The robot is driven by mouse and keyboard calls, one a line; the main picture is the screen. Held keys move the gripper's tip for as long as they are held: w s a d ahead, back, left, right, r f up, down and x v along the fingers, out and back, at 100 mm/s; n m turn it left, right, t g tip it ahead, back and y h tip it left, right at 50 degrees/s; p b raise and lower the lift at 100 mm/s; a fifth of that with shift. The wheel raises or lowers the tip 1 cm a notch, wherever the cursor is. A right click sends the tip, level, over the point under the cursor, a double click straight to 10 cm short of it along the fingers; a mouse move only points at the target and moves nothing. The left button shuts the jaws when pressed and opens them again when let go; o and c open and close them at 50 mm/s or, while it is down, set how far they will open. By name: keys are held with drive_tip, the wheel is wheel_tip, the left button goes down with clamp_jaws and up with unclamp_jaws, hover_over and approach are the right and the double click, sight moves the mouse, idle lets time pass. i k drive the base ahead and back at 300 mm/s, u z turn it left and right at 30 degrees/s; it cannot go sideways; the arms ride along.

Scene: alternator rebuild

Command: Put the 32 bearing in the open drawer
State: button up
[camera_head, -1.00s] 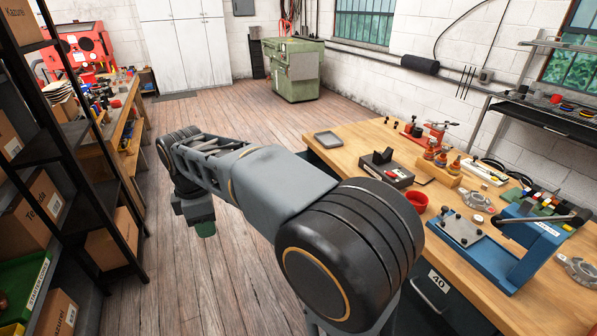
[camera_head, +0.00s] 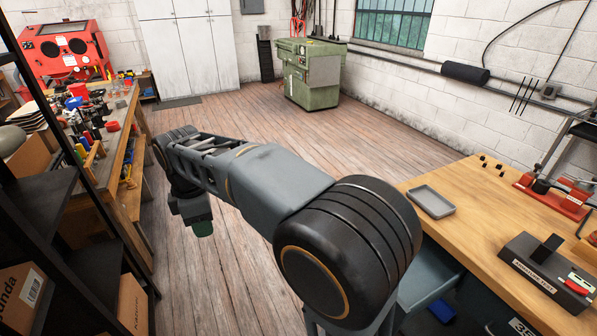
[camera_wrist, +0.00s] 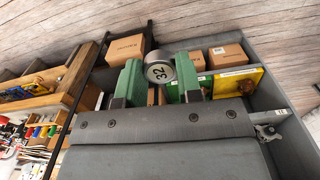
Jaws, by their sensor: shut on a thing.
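The 32 bearing (camera_wrist: 159,71) is a grey ring with a pale face marked "32". In the wrist view it sits between the two green fingers of my gripper (camera_wrist: 158,82), which is shut on it. In the head view my gripper (camera_head: 203,227) hangs over the wooden floor, left of the workbench, and the bearing cannot be made out there. A grey-blue drawer (camera_head: 425,272) appears open below the bench's left edge, partly hidden behind my arm. My gripper is well to the left of it.
The workbench (camera_head: 440,236) at right holds a grey tray (camera_head: 432,203), a dark tester box (camera_head: 545,268) and small parts. A black shelf (camera_head: 40,205) with cardboard boxes stands close at left, before a cluttered bench (camera_head: 112,130). The floor (camera_head: 270,130) between is clear.

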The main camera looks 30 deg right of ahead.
sight(402, 281)
drive_tip(key=i, duration=1.3)
drive_tip(key=z, duration=3.5)
